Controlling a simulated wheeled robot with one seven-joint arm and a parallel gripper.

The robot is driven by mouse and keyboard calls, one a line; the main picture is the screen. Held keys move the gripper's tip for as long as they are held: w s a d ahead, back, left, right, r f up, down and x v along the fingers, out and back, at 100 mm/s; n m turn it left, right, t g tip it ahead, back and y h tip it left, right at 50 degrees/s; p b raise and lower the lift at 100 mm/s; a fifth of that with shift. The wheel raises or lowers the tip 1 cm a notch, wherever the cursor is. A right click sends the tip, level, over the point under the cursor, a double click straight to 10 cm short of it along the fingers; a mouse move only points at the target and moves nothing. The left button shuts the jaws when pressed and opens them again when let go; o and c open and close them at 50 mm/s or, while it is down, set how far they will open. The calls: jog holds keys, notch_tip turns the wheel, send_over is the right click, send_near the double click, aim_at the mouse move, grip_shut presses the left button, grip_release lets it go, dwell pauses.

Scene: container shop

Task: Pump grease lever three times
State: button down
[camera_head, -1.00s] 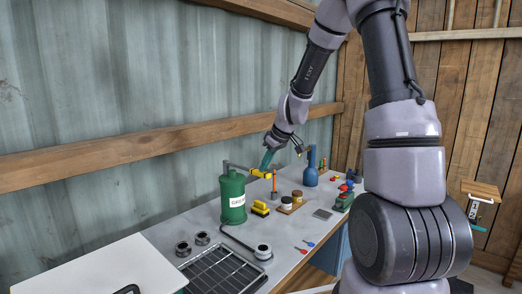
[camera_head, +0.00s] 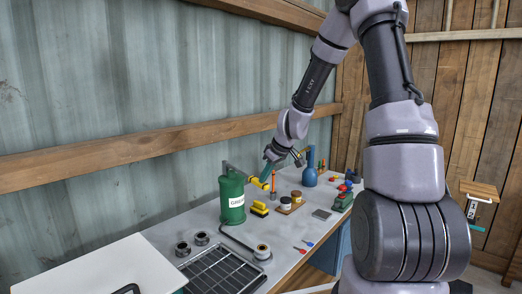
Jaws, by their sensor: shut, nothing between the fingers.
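The green grease pump (camera_head: 232,200) stands upright on the workbench, with a partly readable white label on its front. Its lever has a yellow handle (camera_head: 259,184) that reaches out to the right, sloping down from the pump's top.
A black wire rack (camera_head: 222,272) and dark rings (camera_head: 183,249) lie in front.

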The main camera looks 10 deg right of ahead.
jog(key=shift+s+f, duration=0.35)
jog(key=shift+f, duration=0.05)
jog(key=shift+w+d+r, duration=0.1)
jog(key=shift+r, duration=0.15)
jog(key=r, duration=0.4)
jog(key=shift+d+r, duration=0.2)
jog(key=shift+r, duration=0.1)
jog(key=s+d+r, duration=0.4)
jog(key=s+r, duration=0.1)
jog(key=s, duration=0.2)
jog(key=shift+d+r, duration=0.15)
jog(key=shift+d, duration=0.2)
jog(key=shift+w, duration=0.1)
jog(key=w+a+r, duration=0.2)
jog(key=w+r, duration=0.1)
jog(key=r, duration=0.3)
jog(key=w+a+r, duration=0.2)
jog(key=r, duration=0.4)
jog(key=shift+w+a+r, duration=0.15)
jog(key=shift+w+r, duration=0.05)
jog(key=shift+w, duration=0.2)
jog(key=shift+f, duration=0.1)
